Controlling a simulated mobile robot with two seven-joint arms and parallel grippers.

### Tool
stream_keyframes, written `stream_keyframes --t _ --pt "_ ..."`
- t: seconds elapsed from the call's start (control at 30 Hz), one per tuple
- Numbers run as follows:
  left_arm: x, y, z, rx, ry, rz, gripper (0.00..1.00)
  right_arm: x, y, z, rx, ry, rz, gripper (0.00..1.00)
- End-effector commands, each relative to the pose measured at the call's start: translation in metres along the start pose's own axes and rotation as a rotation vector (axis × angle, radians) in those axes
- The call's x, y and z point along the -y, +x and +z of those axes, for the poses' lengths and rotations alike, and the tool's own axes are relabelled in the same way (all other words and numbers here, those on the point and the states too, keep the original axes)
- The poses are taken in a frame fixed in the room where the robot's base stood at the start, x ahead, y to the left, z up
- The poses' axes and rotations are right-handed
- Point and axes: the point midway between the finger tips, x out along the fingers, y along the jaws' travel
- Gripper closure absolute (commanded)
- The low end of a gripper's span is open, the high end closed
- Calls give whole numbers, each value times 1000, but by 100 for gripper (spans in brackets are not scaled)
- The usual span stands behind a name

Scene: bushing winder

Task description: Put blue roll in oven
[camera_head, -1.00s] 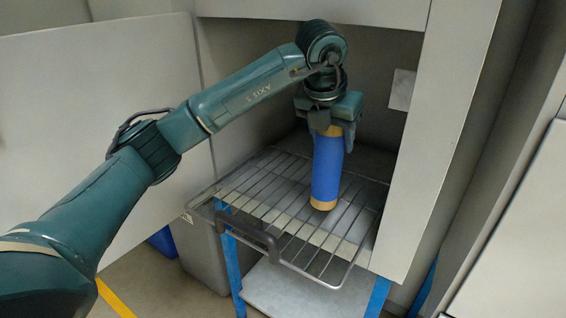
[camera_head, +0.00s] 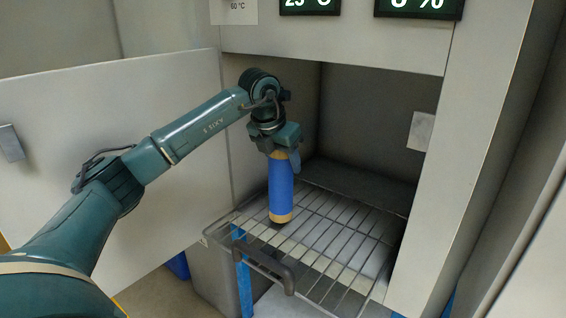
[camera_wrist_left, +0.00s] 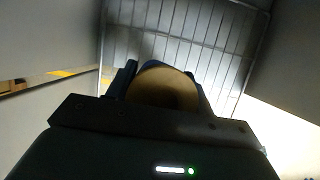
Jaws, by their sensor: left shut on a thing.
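The blue roll (camera_head: 281,191) stands upright with tan ends over the wire rack of the oven. My left gripper (camera_head: 279,150) is shut on its top end from above. The roll's lower end is at the rack, near its left side; I cannot tell whether it touches the wires. In the left wrist view the round tan top of the roll (camera_wrist_left: 162,88) shows between the fingers. The oven (camera_head: 365,125) is open, and its rack (camera_head: 335,230) sticks out of the front. My right gripper is not in view.
The oven door (camera_head: 110,160) stands open on the left. A dark handle (camera_head: 262,268) is on the rack's front edge. Displays (camera_head: 418,8) are above the opening. The rack's right and back parts are clear.

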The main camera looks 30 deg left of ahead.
Motion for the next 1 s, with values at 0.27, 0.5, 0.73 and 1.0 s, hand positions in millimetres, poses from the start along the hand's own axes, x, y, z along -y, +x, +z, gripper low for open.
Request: stream_keyframes --t 0.27,0.5,0.73,1.0 --pt "0 11 -4 7 -2 1 99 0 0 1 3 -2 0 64" --pt "0 14 -5 4 -2 1 43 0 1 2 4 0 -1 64" --pt "0 14 -5 3 -2 1 26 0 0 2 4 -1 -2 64" --pt "0 10 -4 4 -2 1 26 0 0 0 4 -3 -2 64"
